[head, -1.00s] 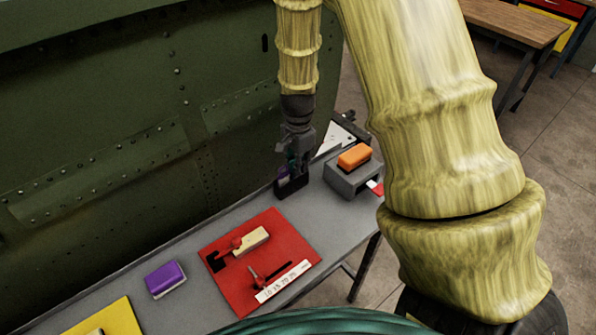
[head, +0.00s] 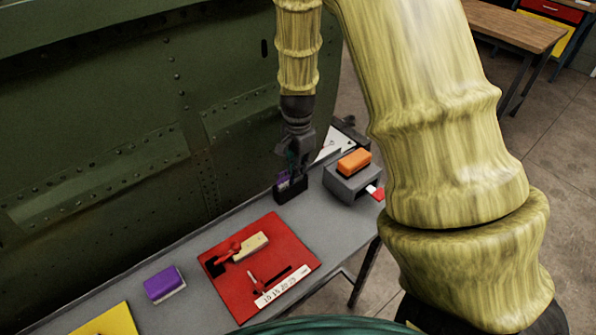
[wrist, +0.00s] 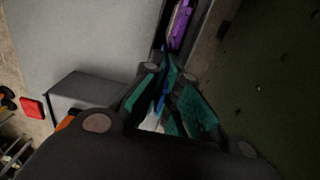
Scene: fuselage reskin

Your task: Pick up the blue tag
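The blue tag (wrist: 163,101) shows as a thin blue strip between the fingers in the wrist view, partly hidden by them. In the head view I cannot make it out behind the gripper. My gripper (wrist: 169,72) has teal pads standing apart on either side of the strip, with a gap visible; contact with the tag is not clear. In the head view my gripper (head: 291,168) points down just over a small dark holder (head: 291,195) on the grey bench. A purple piece (wrist: 179,25) stands in the holder beyond the fingertips.
A red board (head: 230,285) and a purple block (head: 164,284) lie nearer. The green fuselage wall (head: 100,130) rises close behind the bench.

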